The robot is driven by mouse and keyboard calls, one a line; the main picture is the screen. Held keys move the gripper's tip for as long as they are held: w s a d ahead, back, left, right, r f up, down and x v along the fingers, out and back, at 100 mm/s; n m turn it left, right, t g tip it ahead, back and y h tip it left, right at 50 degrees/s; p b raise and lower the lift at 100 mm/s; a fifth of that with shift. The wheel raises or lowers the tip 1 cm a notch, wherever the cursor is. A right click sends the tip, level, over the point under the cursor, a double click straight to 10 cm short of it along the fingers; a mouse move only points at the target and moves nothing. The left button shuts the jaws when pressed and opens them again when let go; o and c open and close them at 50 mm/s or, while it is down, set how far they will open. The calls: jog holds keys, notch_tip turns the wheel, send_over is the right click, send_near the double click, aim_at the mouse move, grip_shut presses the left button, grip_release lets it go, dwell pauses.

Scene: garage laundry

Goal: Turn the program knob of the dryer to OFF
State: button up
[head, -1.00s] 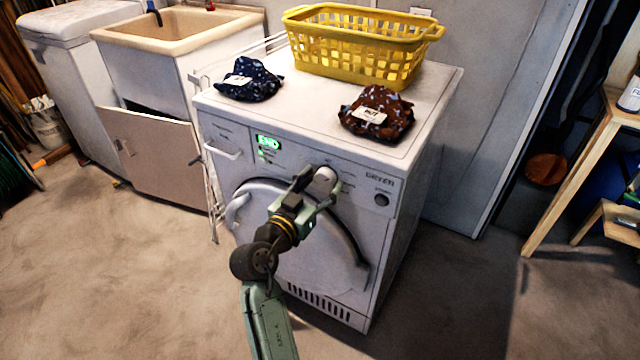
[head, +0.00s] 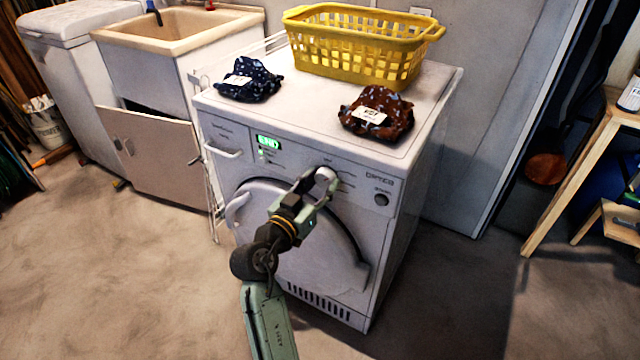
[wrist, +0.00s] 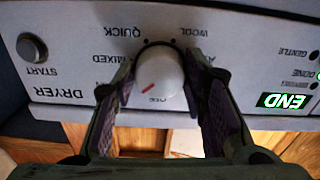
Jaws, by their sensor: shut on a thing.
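The white dryer (head: 222,172) stands in the middle of the head view. Its round white program knob (wrist: 160,72) is on the front panel, with a red pointer mark on its face. In the wrist view, where the panel's lettering is upside down, the pointer aims to the lower left, between the MIXED label and the OFF label (wrist: 157,99) below the knob. My gripper (head: 318,180) is shut on the knob, one finger on each side. The fingers partly hide the labels around it.
The green display (wrist: 284,100) reads END. The START button (wrist: 31,47) is at the panel's other end. On the dryer top are a yellow basket (head: 360,72), a dark blue cloth bundle (head: 262,86) and a brown one (head: 392,106). The front floor is open.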

jog(key=n+p, duration=0.1)
jog(key=n, duration=0.3)
jog(key=shift+r+n, duration=0.15)
jog(key=shift+n, duration=0.25)
jog(key=shift+n+p, duration=1.3)
jog(key=shift+n, duration=0.9)
jog(key=o, duration=1.2)
jog(key=shift+d, duration=0.1)
jog(key=shift+c, duration=0.2)
jog(key=shift+s, duration=0.1)
jog(key=v, duration=1.2)
